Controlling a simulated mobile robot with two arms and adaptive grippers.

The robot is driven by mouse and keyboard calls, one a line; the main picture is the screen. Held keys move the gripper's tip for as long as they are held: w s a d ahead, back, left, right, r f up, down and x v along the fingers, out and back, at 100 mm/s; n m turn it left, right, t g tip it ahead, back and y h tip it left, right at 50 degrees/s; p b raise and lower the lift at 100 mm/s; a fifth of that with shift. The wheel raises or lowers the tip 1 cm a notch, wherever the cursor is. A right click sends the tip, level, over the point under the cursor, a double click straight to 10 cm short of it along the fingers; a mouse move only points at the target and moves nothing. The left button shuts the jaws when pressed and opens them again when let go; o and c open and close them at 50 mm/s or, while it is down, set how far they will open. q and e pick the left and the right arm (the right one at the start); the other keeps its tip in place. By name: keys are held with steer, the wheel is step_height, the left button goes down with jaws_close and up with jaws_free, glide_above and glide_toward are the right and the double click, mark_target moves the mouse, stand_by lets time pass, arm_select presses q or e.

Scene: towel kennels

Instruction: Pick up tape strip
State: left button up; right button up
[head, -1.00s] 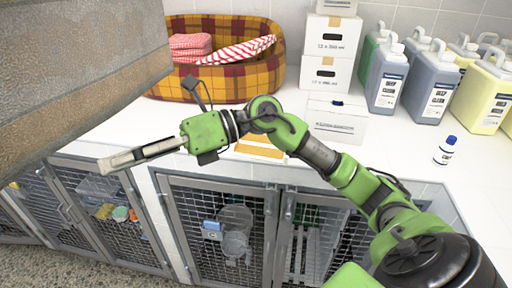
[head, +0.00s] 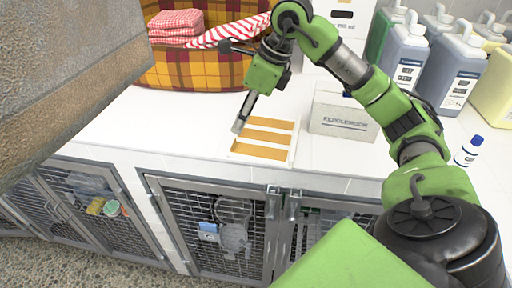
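Several orange tape strips lie side by side on a white backing card on the counter, with a far strip (head: 272,123), a middle strip (head: 268,136) and a near strip (head: 258,151). The white card (head: 292,154) lies flat near the counter's front edge. My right gripper (head: 238,127) points down at the left end of the strips, its tip overlapping the card's left edge in the picture. I cannot tell whether it touches. The fingers show edge-on, so their opening is unclear. I see no strip lifted. My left gripper is out of view.
A white box (head: 341,118) stands right of the card. A plaid basket (head: 190,68) with folded towels stands behind. Jugs (head: 452,72) and a small bottle (head: 468,151) are at right. A stone-like block (head: 75,70) fills the left. The counter left of the card is clear.

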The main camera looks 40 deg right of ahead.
mark_target(234, 142)
steer(key=x, duration=0.2)
steer(key=shift+w+d+f, duration=0.1)
steer(key=shift+w+f, duration=0.15)
steer(key=shift+f, duration=0.1)
steer(key=shift+w+f, duration=0.15)
steer(key=shift+f, duration=0.1)
steer(key=shift+f+p, duration=0.6)
steer(key=shift+f, duration=0.35)
steer(key=x, duration=0.3)
steer(key=shift+f+p, duration=0.1)
steer(key=shift+p, duration=0.3)
steer(key=shift+f, duration=0.1)
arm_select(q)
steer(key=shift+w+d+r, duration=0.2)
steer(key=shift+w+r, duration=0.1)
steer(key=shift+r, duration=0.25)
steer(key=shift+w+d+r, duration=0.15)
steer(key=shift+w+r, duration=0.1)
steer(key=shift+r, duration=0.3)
arm_select(e)
steer(key=c, duration=0.5)
